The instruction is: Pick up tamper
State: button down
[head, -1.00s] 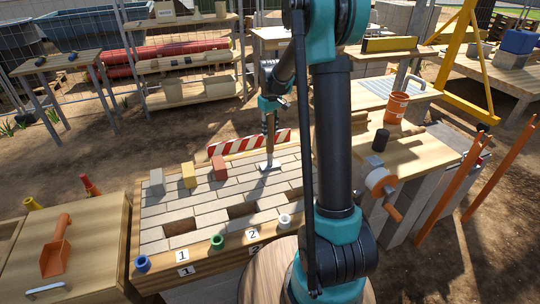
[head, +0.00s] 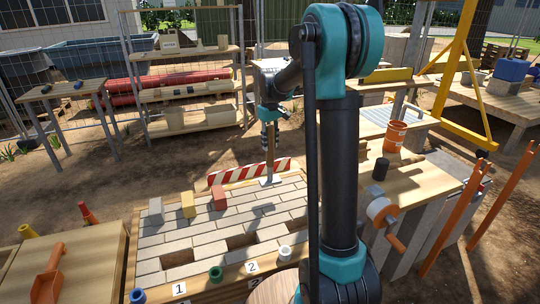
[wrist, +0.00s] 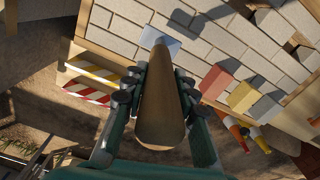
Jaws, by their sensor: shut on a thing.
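The tamper has a long brown wooden handle (head: 270,149) and a flat pale metal plate (head: 269,181) at its lower end. It stands nearly upright in the head view, with the plate over the back edge of the brick-patterned bench top. The plate appears raised above the bricks. My gripper (head: 269,114) is shut on the upper handle. In the wrist view, the fingers (wrist: 150,92) close around the handle (wrist: 165,115) from both sides, and the plate (wrist: 160,38) shows beyond it.
Grey (head: 155,211), yellow (head: 188,205) and red (head: 219,197) blocks stand left of the tamper on the bench top (head: 205,232). A red-and-white striped board (head: 230,175) is behind the bench. An orange bucket (head: 395,136) and a dark cylinder (head: 379,169) are on the right.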

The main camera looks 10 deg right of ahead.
aim_at(270, 126)
notch_tip(270, 126, up, 12)
jog(key=shift+f, duration=0.1)
dwell(0.4)
jog(key=c, duration=1.7)
grip_release()
grip_shut()
